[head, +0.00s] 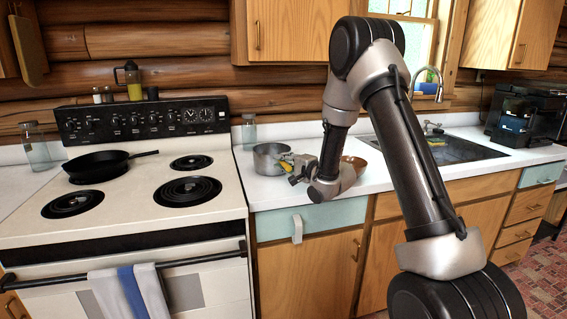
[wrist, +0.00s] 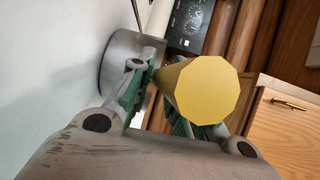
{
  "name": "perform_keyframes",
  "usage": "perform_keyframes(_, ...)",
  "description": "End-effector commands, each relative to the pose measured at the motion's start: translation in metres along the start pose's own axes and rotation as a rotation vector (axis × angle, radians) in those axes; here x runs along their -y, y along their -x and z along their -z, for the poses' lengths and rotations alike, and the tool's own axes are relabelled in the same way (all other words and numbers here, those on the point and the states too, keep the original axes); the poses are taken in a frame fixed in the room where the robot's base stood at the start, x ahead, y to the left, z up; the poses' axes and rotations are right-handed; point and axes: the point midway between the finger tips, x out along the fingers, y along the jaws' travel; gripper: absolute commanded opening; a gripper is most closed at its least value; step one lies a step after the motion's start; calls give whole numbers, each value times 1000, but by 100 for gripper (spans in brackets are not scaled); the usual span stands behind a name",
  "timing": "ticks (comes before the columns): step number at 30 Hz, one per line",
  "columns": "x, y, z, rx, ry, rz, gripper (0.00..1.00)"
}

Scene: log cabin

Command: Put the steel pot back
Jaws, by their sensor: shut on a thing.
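The steel pot (head: 266,157) is upright at the counter's left end, beside the stove. In the wrist view its grey side (wrist: 116,66) shows just beyond the fingers. My gripper (head: 290,168) is at the pot's right side, shut on a yellow tapered handle (wrist: 203,90) whose narrow end points to the pot. The fingers hide where the handle meets the pot. The pot looks on or very close to the counter; I cannot tell if it touches.
A brown bowl (head: 354,162) stands right of my gripper, partly hidden. A glass jar (head: 249,132) stands behind the pot. The stove (head: 120,215) at left carries a black skillet (head: 97,164); its other burners are bare. The sink (head: 455,150) is at right.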

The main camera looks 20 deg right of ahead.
Motion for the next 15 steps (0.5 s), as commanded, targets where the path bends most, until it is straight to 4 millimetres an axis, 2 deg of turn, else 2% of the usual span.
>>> perform_keyframes(4,-1,0,0,0,1,2,0)
perform_keyframes(5,-3,0,0,0,-1,-1,21)
perform_keyframes(8,-2,0,0,0,-1,-1,39)
perform_keyframes(15,-2,0,0,0,-1,-1,40)
